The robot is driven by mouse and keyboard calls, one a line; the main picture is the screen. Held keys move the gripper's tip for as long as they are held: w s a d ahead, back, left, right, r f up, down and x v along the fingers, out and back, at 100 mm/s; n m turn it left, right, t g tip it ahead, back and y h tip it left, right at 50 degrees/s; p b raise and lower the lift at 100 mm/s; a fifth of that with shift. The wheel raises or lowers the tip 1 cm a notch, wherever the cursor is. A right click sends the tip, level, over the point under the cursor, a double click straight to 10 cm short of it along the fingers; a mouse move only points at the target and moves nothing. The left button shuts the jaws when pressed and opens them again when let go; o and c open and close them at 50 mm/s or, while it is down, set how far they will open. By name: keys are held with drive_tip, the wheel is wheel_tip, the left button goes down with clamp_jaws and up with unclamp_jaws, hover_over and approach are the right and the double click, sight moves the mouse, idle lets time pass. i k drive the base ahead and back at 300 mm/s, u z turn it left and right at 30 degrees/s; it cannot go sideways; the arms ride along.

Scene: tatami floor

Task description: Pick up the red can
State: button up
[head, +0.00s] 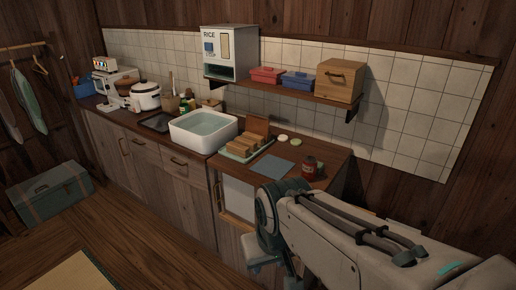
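A small red can (309,168) stands upright on the right end of the wooden counter, near its front edge. A dark item sits close beside it, partly behind it. My arm reaches in from the lower right. My gripper (262,266) hangs low in front of the counter, below the counter top and to the left of the can, apart from it. Its fingers are mostly hidden by my arm, so I cannot see whether they are open or shut.
A blue-grey mat (279,168) lies left of the can. A green tray (232,155) with bread-like pieces, a white basin (204,128) and a rice cooker (146,96) stand further left. A shelf (290,93) with boxes hangs above. A teal trunk (50,196) stands on the floor.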

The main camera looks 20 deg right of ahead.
sight(310, 166)
drive_tip(key=z, duration=0.05)
drive_tip(key=i, duration=0.75)
drive_tip(key=z, duration=0.95)
drive_tip(key=i, duration=0.7)
drive_tip(key=z, duration=0.7)
